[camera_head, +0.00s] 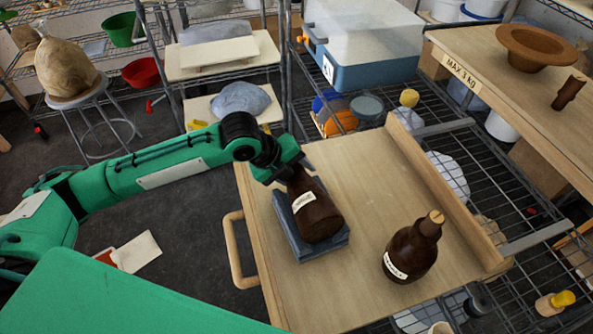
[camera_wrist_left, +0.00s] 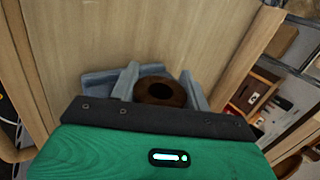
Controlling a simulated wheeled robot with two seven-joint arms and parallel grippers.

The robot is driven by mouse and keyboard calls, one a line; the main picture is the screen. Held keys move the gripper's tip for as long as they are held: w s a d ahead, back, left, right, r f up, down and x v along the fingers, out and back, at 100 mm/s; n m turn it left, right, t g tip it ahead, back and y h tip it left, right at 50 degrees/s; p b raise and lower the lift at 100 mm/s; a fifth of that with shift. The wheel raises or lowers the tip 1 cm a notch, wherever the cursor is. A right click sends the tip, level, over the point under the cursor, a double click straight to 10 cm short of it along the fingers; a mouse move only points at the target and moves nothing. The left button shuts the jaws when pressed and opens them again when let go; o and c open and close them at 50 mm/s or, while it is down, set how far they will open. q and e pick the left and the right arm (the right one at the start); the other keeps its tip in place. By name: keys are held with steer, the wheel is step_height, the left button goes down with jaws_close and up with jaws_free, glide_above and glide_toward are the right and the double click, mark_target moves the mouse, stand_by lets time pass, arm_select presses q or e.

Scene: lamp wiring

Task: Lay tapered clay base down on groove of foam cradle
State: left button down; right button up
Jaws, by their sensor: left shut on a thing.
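The tapered clay base (camera_head: 319,216) is dark brown with a pale label. In the head view it lies slantwise over the blue-grey foam cradle (camera_head: 287,222). My left gripper (camera_head: 291,174) is shut on its far, upper end. My right gripper is in no view.
The cradle sits on a wooden tray board (camera_head: 350,285) with a side handle (camera_head: 236,255). A second brown clay piece with a pale label (camera_head: 409,252) stands upright right of the cradle. A raised wooden edge (camera_head: 450,200) bounds the board's right side. The board between is clear.

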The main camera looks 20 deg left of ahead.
arm_select(q)
steer(key=shift+f, duration=0.2)
stand_by(0.7)
steer(key=c, duration=0.7)
jaws_free()
steer(key=shift+o, duration=0.5)
steer(key=shift+f, duration=0.15)
step_height(320, 180, up, 4)
steer(key=p, duration=0.3)
steer(key=shift+f, duration=0.1)
steer(key=shift+r+p, duration=3.2)
steer(key=shift+p, duration=0.35)
steer(key=shift+f, duration=0.1)
